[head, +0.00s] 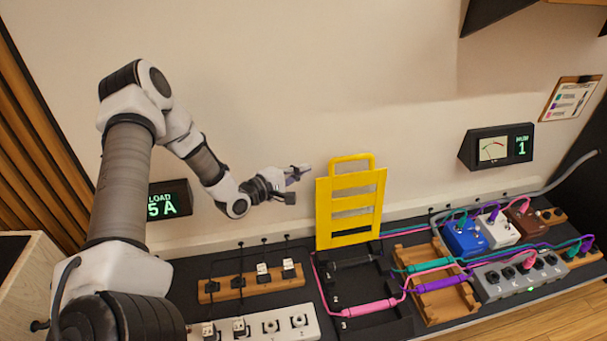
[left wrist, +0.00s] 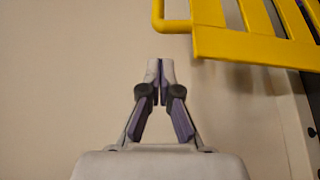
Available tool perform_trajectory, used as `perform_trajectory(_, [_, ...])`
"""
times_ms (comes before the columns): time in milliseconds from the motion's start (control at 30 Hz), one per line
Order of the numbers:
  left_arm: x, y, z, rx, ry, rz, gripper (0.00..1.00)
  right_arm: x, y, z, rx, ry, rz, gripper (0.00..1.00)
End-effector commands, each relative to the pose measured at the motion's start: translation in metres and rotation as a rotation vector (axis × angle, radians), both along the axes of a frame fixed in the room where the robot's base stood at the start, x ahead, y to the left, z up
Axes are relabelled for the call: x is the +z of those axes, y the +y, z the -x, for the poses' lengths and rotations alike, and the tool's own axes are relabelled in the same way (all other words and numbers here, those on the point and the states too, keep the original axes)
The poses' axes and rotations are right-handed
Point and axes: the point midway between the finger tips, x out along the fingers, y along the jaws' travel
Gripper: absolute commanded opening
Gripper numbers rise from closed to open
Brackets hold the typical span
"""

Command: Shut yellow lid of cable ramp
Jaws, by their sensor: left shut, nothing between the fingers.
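The yellow lid (head: 350,204) of the cable ramp stands open and upright, close to the wall, with a loop handle at its top edge. It also shows at the top right of the left wrist view (left wrist: 255,46). The black ramp base (head: 375,322) lies below it, with a pink cable (head: 370,308) and dark plugs in its channels. My left gripper (head: 305,170) is shut and empty, just left of the lid's upper left corner. In the left wrist view the fingertips (left wrist: 159,62) meet and appear apart from the lid. My right gripper is not in view.
A wooden cable holder (head: 430,304) with teal, pink and purple cables lies right of the ramp. Blue (head: 464,240), white and brown pedals stand farther right, behind a grey power strip (head: 520,277). A wooden plug block (head: 252,283) and white strip lie to the left.

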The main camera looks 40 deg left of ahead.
Motion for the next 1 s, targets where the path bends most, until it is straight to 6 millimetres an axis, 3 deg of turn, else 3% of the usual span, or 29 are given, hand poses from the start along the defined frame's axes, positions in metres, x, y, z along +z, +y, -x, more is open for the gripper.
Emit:
perform_trajectory(33, [-0.007, -0.003, -0.01, -0.005, -0.001, -0.005, 0.0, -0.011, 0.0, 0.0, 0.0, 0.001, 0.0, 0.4])
perform_trajectory(200, [-0.011, -0.01, -0.044, -0.005, -0.001, -0.005, 0.0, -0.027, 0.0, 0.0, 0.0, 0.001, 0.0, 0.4])
perform_trajectory(400, [-0.011, -0.013, -0.068, -0.002, 0.001, -0.003, 0.0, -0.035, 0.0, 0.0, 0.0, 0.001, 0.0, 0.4])
perform_trajectory(1000, [-0.009, -0.021, -0.075, -0.002, -0.015, -0.02, 0.0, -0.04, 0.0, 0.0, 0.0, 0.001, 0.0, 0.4])
